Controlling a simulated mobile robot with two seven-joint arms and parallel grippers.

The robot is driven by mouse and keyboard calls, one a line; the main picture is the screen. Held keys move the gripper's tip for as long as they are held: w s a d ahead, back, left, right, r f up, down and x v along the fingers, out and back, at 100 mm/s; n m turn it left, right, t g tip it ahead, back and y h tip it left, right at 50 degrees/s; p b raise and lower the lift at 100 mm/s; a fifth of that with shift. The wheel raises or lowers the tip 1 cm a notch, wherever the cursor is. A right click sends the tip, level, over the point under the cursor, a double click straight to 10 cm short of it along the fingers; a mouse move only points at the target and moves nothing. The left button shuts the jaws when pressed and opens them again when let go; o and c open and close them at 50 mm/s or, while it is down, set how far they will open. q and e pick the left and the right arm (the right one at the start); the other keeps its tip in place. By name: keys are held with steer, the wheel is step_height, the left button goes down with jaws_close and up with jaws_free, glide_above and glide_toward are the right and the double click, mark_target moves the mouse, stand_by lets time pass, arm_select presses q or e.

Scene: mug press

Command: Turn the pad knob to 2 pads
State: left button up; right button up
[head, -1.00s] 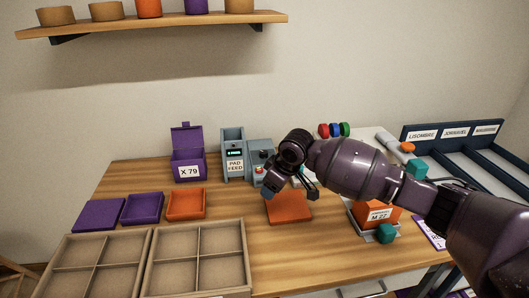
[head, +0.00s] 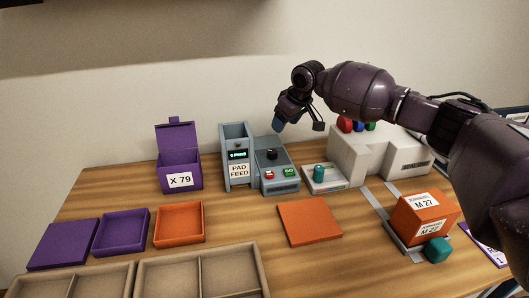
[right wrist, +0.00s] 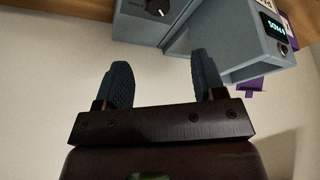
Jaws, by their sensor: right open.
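The pad knob (head: 271,155) is a black dial on top of the grey-blue control box (head: 280,180), which has a red and a green button. In the right wrist view the knob (right wrist: 158,8) shows at the top edge with a white pointer mark. The PAD FEED unit (head: 237,155) stands left of the box with a small lit display (head: 237,155) too small to read surely. My right gripper (head: 299,124) is open and empty, above and slightly right of the knob, apart from it. Its two fingers also show spread in the right wrist view (right wrist: 162,75). My left gripper is out of view.
A purple bin marked X 79 (head: 179,180) stands left of the feed unit. A white machine (head: 350,158) and a teal cylinder on a small stand (head: 319,173) are to the right. An orange mat (head: 308,222), trays and an orange box (head: 426,215) lie nearer.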

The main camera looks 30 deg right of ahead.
mark_target(273, 151)
steer(key=b+x, duration=0.1)
steer(key=x, duration=0.3)
steer(key=b+x, duration=0.1)
steer(key=x, duration=0.3)
steer(key=b+x, duration=0.1)
steer(key=x, duration=0.3)
steer(key=shift+s+d+f, duration=0.15)
steer(key=shift+s+f, duration=0.1)
steer(key=shift+s, duration=0.15)
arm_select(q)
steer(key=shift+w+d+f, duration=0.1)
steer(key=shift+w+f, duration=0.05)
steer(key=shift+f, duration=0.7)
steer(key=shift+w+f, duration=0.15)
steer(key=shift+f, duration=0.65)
arm_select(e)
steer(key=shift+w+f, duration=0.35)
steer(key=shift+f, duration=0.25)
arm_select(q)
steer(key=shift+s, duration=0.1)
